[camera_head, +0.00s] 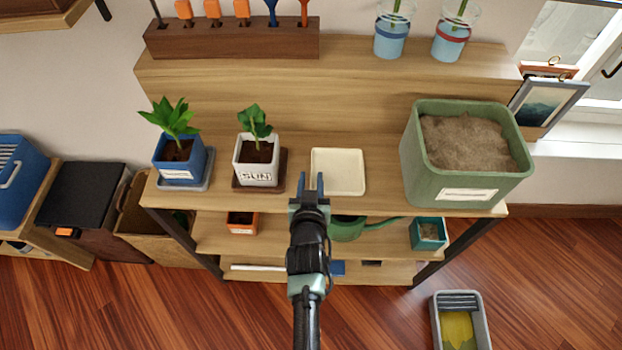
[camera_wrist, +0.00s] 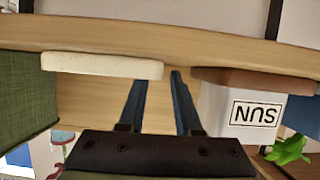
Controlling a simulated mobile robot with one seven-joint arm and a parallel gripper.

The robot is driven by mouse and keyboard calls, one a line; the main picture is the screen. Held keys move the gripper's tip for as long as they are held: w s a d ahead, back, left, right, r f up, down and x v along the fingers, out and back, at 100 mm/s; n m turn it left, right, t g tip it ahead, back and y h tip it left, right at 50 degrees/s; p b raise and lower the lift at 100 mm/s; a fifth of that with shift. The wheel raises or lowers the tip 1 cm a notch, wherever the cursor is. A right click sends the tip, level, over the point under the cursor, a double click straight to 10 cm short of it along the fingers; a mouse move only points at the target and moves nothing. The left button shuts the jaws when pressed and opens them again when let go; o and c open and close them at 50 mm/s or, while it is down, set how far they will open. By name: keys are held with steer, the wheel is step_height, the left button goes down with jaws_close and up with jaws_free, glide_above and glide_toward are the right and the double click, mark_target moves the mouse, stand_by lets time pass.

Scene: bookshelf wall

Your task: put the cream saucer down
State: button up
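The cream saucer (camera_head: 338,171) is square and shallow. It lies flat on the wooden shelf top, between the white SUN pot and the green bin. In the wrist view the cream saucer (camera_wrist: 100,65) shows edge-on, its right end just beyond my left-hand finger. My gripper (camera_head: 310,181) is at the saucer's front left corner. In the wrist view my gripper (camera_wrist: 158,82) has its two fingers apart with nothing clasped between them. I cannot tell whether a finger touches the saucer's edge.
The white SUN pot (camera_head: 256,160) on a brown saucer (camera_head: 283,160) stands close on the left. A blue pot (camera_head: 180,172) stands further left. The large green bin (camera_head: 412,165) of soil is on the right. Bare shelf lies between saucer and bin (camera_head: 384,165).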

steer(key=shift+r, duration=0.15)
steer(key=v, duration=1.2)
steer(key=w+r+t+p, duration=0.1)
steer(key=w+r+t, duration=0.3)
steer(key=r, duration=1.3)
steer(key=w+r+t, duration=0.3)
steer(key=w+r, duration=0.2)
steer(key=r, duration=1.1)
steer(key=s+r+t, duration=0.3)
steer(key=s+r, duration=0.3)
steer(key=r, duration=0.9)
steer(key=s+d+r+t, duration=0.1)
steer(key=s+r+t, duration=0.2)
steer(key=s+r, duration=0.4)
step_height(320, 180, up, 8)
steer(key=shift+s+d+r+t, duration=0.15)
steer(key=shift+s+d+t, duration=0.05)
steer(key=shift+t, duration=0.2)
